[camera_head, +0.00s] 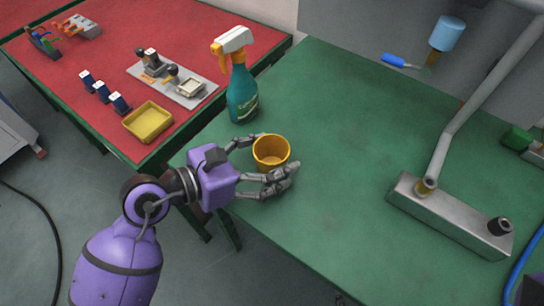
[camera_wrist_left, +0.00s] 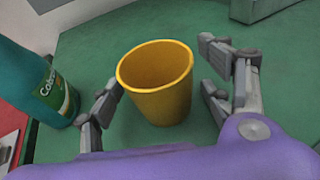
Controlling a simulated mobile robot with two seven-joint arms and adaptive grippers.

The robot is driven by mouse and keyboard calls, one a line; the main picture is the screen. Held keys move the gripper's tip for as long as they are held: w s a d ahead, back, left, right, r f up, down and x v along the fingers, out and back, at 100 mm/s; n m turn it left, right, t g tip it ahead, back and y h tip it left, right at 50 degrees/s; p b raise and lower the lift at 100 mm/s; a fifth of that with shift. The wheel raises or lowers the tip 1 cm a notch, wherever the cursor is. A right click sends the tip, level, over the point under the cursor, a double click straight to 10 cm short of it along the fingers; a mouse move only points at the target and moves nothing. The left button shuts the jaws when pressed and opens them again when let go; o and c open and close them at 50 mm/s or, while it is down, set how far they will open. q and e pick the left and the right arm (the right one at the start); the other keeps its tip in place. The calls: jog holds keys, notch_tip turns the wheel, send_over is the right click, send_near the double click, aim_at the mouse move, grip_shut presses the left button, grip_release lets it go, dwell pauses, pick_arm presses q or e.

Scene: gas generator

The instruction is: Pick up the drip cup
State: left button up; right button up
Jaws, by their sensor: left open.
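The drip cup is a yellow-orange cup (camera_head: 271,153) standing upright on the green table, near its left front edge. In the left wrist view the cup (camera_wrist_left: 160,88) is in the middle, its open mouth showing. My left gripper (camera_head: 279,157) comes in from the left, low over the table, with its fingers open on either side of the cup. In the left wrist view my left gripper (camera_wrist_left: 160,75) has one finger left of the cup and one right, with a gap showing on the right side. Whether the left finger touches the cup is hard to tell.
A teal spray bottle (camera_head: 240,85) stands close behind the cup. A metal block with a pipe (camera_head: 450,217) is on the right of the green table (camera_head: 345,110). A red table (camera_head: 95,125) at left holds a yellow tray (camera_head: 148,121). The green table's middle is clear.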

pick_arm(q)
jog(key=shift+w+d+f, duration=0.15)
jog(key=shift+d, duration=0.1)
jog(key=c, duration=1.2)
jog(key=shift+c, duration=0.2)
